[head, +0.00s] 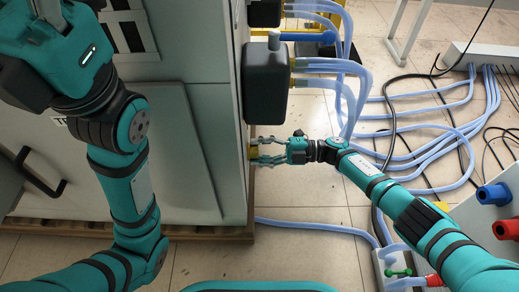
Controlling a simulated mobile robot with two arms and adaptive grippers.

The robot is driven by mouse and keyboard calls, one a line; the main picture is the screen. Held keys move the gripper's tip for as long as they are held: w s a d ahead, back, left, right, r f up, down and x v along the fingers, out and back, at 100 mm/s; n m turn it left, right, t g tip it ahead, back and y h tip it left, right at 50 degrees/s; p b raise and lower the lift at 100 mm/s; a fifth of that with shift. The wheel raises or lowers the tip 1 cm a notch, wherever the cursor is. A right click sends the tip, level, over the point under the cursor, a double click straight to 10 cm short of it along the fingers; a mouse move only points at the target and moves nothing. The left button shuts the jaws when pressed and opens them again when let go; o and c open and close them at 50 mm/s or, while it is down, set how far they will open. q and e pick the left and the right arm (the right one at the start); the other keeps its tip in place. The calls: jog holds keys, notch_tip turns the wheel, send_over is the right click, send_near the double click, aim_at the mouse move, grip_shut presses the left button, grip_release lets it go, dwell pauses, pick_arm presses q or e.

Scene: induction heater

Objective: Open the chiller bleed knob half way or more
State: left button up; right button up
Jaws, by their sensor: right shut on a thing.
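A small yellow piece (253,152), which looks like the chiller bleed knob, is low on the right side of the large grey cabinet (205,140). My right gripper (259,150) reaches it from the right, with its fingers shut around it. The fingers hide part of the knob, and its turn angle is too small to read. My left arm rises on the left in front of the cabinet; its gripper fingers are not visible.
A dark box (265,82) with pale blue hoses (325,66) juts from the cabinet just above my right gripper. More hoses and black cables cover the floor at right. A grey unit with blue and red connectors (494,194) stands at the right edge.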

jog(key=o, duration=1.1)
jog(key=shift+o, duration=0.2)
jog(key=d, duration=1.2)
